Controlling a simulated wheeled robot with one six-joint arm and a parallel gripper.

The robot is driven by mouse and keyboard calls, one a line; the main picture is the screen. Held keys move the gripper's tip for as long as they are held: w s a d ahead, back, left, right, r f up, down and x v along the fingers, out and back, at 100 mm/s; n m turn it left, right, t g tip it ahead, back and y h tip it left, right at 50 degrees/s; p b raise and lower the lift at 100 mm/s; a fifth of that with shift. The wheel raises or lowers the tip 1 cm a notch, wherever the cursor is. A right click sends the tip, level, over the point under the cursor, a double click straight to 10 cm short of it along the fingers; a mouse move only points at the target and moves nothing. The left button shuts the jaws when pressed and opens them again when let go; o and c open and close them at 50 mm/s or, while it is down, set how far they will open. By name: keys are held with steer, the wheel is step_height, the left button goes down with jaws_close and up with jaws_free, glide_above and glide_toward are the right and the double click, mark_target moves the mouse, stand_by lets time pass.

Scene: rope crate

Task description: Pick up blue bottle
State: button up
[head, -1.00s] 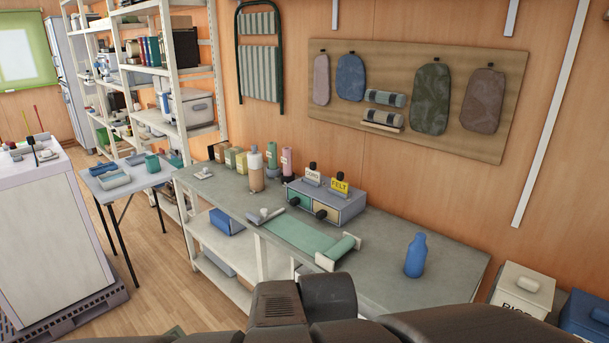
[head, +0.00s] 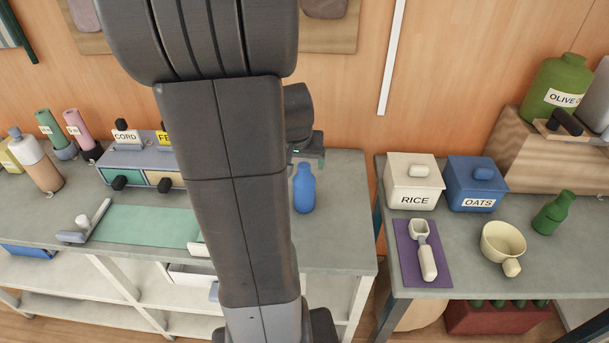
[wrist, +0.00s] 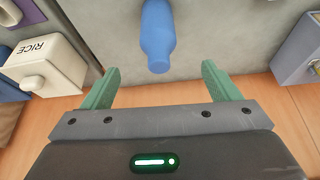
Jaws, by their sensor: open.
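The blue bottle (head: 304,188) stands upright on the grey workbench (head: 340,240) near its right end, just right of my arm in the head view. In the wrist view the bottle (wrist: 157,32) is at the top centre, its neck end pointing toward my gripper (wrist: 160,85). My gripper's two green fingers are wide apart and empty. The bottle lies beyond the fingertips, roughly in line with the gap between them. In the head view my arm hides most of the gripper, and part of its end shows just above the bottle.
A drawer box (head: 140,172) stands left of the bottle, beside a green mat (head: 140,226). On the second table to the right are a RICE canister (head: 414,183), an OATS canister (head: 474,185) and a scoop on a purple mat. Bench space around the bottle is clear.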

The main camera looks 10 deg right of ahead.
mark_target(303, 178)
steer(key=x, duration=0.7)
steer(key=shift+s+f, duration=0.1)
steer(key=shift+f, duration=0.25)
steer(key=shift+d+x, duration=0.15)
steer(key=shift+x, duration=1.2)
steer(key=shift+d+x, duration=0.1)
steer(key=shift+x, duration=1.25)
steer(key=shift+r, duration=0.1)
steer(key=shift+c, duration=0.2)
steer(key=c, duration=1.3)
step_height(303, 178, up, 10)
steer(key=shift+r+p, duration=0.1)
steer(key=shift+p, duration=0.5)
steer(key=shift+c, duration=0.2)
